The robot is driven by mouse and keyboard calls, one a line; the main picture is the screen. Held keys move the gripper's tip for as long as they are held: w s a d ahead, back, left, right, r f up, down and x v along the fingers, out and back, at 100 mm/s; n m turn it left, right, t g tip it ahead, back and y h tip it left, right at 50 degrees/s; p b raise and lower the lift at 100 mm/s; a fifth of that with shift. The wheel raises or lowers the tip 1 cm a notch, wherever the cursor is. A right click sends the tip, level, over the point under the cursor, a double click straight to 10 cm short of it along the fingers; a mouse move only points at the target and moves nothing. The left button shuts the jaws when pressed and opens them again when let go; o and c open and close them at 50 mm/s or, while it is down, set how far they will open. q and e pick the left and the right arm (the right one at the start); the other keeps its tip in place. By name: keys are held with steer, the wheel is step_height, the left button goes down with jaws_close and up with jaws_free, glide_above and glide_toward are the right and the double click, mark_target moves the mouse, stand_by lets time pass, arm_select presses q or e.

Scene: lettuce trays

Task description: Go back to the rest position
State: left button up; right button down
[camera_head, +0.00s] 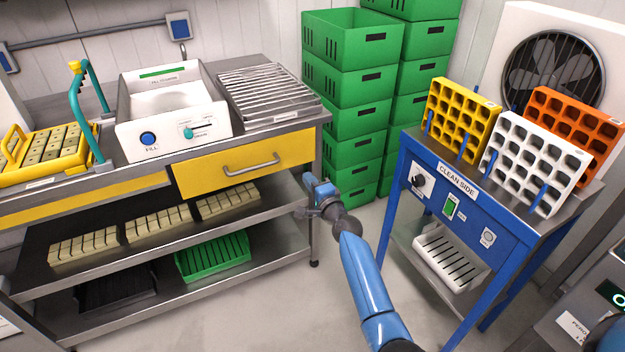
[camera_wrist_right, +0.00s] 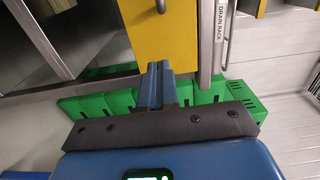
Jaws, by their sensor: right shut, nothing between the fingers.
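My right gripper (camera_head: 316,186) is shut and empty, held in the air just off the right end of the steel bench, close to the yellow drawer (camera_head: 229,165). My blue right arm reaches up to it from the bottom of the head view. In the right wrist view the shut blue fingers of my right gripper (camera_wrist_right: 157,82) point toward the yellow drawer front (camera_wrist_right: 163,30), with nothing between them. I cannot tell the exact gap to the drawer. My left gripper is not in view.
Stacked green crates (camera_head: 345,75) stand behind my right gripper. A blue stand (camera_head: 465,215) with yellow (camera_head: 463,115), white (camera_head: 533,155) and orange (camera_head: 575,125) trays is on the right. The bench's lower shelf (camera_head: 100,265) holds beige blocks. Grey floor (camera_head: 270,310) is clear between bench and stand.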

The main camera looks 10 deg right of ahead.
steer(key=s+d+r+n+t+h, duration=0.3)
steer(key=s+d+r+n+h, duration=0.15)
steer(key=s, duration=0.35)
steer(key=s+d+f+n+g, duration=0.1)
steer(key=s+f+n, duration=0.25)
steer(key=s, duration=1.05)
steer(key=s+d+f+n+g, duration=0.15)
steer(key=s+n, duration=0.25)
steer(key=s, duration=1)
steer(key=s+d+f+n, duration=0.1)
steer(key=s+f+n, duration=0.2)
steer(key=s, duration=1.1)
step_height(320, 180, up, 18)
steer(key=w+p, duration=0.1)
steer(key=p, duration=1.7)
steer(key=shift+a+r, duration=0.15)
steer(key=shift+a, duration=0.1)
